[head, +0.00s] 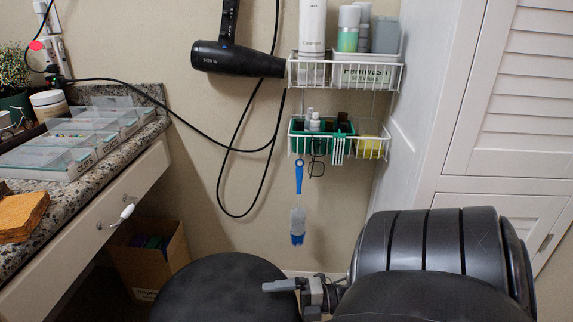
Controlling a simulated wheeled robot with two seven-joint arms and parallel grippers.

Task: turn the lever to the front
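A small white lever (126,213) sits on the pale front below the granite counter, at the left. It is tilted, with its upper end to the right and its lower end near a small metal fitting. My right gripper (280,286) is low in the middle of the view. Its grey finger points left, and it is well to the right of the lever and apart from it. The gap between its fingers does not show. My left gripper is not in view.
The granite counter (82,180) holds clear-lidded trays (75,146) and an orange-brown block (22,214). A cardboard box (148,258) stands below. A hair dryer (235,60) and its looping cord hang on the wall. A wire rack (340,76) and blue brush (298,205) hang right.

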